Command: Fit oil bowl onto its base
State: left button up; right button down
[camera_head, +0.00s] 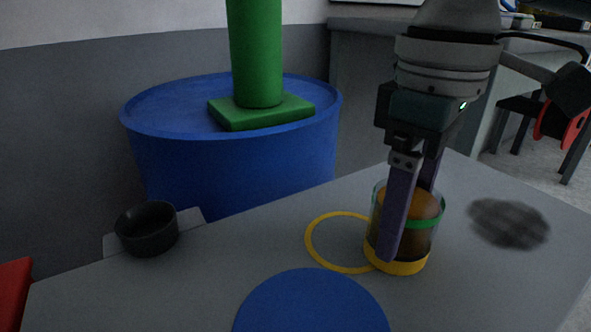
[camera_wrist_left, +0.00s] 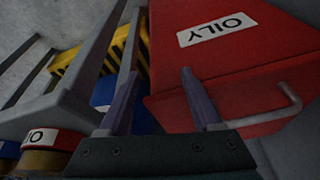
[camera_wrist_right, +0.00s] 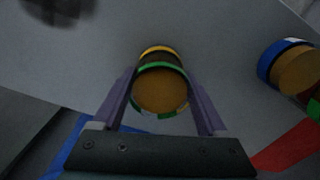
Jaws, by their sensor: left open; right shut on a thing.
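A clear jar of brown oil (camera_head: 425,207), apparently the oil bowl, has a green band and a yellow bottom rim. My right gripper (camera_head: 398,235) is shut on its sides, and the jar looks upright. It stands at or just above the table, overlapping the right edge of a yellow ring (camera_head: 309,239) marked there; contact is unclear. The right wrist view shows the jar (camera_wrist_right: 160,90) between both fingers. I cannot tell which part is its base. My left gripper (camera_wrist_left: 158,92) is open and empty near a red box labelled OILY (camera_wrist_left: 240,65); it is outside the head view.
A blue disc (camera_head: 310,305) lies at the front of the grey table (camera_head: 210,265). A dark stain (camera_head: 508,222) is right of the jar. A black bowl (camera_head: 147,228) stands at left. Behind is a blue drum (camera_head: 235,165) with a green post (camera_head: 257,55). Another jar, blue-banded (camera_wrist_right: 295,68), is nearby.

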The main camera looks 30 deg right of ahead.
grip_release()
